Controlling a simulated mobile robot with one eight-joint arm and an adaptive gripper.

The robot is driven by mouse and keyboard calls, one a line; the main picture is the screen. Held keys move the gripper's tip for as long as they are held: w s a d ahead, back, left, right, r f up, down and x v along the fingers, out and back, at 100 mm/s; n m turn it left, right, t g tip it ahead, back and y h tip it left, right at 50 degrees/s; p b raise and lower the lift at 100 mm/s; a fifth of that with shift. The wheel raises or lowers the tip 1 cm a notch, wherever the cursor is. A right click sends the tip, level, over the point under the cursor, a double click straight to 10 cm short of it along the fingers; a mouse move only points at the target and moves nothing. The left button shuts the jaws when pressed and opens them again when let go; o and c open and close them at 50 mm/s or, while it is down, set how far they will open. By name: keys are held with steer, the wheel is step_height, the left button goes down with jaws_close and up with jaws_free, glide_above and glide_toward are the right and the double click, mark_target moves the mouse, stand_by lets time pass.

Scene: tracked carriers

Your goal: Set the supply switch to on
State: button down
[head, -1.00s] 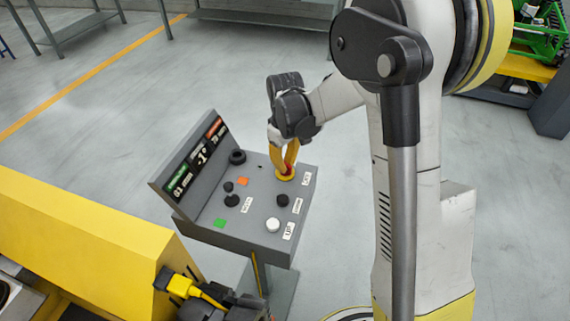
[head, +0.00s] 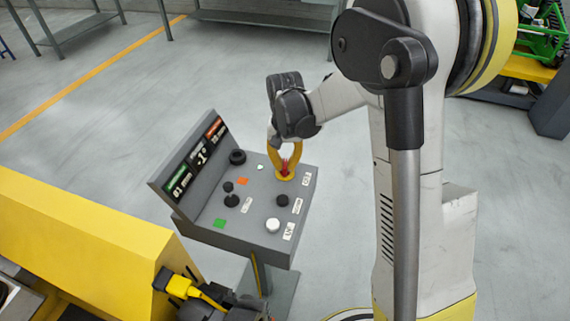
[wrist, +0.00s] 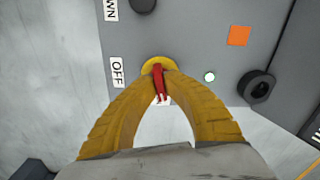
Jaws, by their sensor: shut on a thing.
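The supply switch is a red handle (wrist: 159,84) on a round yellow base (wrist: 158,64), on the grey control panel (head: 258,197). My gripper (wrist: 160,90) is shut on the red handle, its yellow fingers on either side of it. In the head view my gripper (head: 285,170) reaches down onto the switch at the panel's far right corner. In the wrist view the OFF label (wrist: 117,72) lies left of the base, and the handle points down the picture, not at OFF. No ON label can be read. A small lamp (wrist: 209,77) near the switch glows whitish green.
The panel also carries a black knob (head: 237,157), an orange square (head: 242,181), black joysticks (head: 232,200), a green square (head: 219,223) and a white button (head: 272,225). A sloped display (head: 191,160) stands along its left side. A yellow machine housing (head: 85,240) is at lower left.

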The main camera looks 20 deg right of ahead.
mark_target(285, 163)
steer(key=shift+m, duration=1.1)
steer(key=c, duration=1.5)
jaws_free()
step_height(285, 163, up, 12)
